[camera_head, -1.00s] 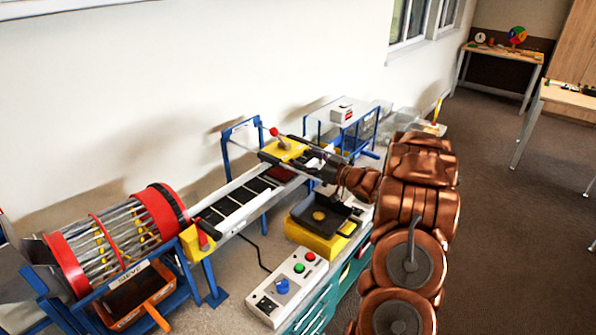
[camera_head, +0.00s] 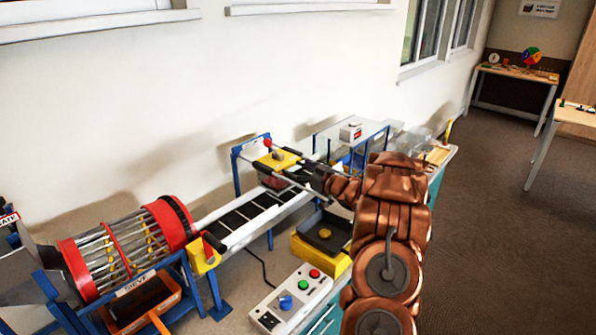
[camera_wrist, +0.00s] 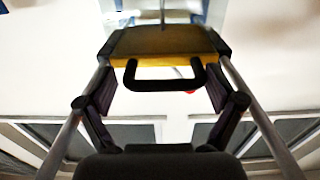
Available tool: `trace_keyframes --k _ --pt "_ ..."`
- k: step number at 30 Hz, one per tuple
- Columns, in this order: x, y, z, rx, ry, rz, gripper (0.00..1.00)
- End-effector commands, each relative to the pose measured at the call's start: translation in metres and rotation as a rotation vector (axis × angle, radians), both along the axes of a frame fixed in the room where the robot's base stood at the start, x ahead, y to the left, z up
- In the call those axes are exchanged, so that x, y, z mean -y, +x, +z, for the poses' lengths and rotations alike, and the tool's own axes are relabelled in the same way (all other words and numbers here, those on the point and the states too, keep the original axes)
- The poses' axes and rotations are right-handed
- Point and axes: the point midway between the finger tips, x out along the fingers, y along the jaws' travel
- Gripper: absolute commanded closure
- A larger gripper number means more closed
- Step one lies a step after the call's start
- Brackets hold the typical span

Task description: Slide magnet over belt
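In the wrist view, the yellow block (camera_wrist: 165,42) is straight ahead, with a black U-shaped handle (camera_wrist: 165,84) facing me. My gripper (camera_wrist: 165,60) is open, its fingers spread apart on either side of the handle, with gaps between. The fingertips are near the block's side edges; contact cannot be told. In the head view, my gripper reaches toward the magnet from the right, and its fingers are small there.
A red sieve drum (camera_head: 128,247) stands left of the belt. A yellow box with a black tray (camera_head: 322,240) and a control box (camera_head: 290,300) stand in front. A clear-topped blue frame (camera_head: 350,135) is behind my arm. The wall runs close behind.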

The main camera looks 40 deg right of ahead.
Motion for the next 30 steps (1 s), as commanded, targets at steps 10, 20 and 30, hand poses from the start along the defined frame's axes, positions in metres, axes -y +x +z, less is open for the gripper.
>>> trace_keyframes --k 10,20,30 --pt "0.001 -0.01 0.0 -0.001 -0.001 0.002 0.06" --pt "0.009 -0.068 -0.002 -0.002 0.002 -0.001 0.06" --pt "0.016 -0.112 -0.001 -0.002 0.0 -0.002 0.06"
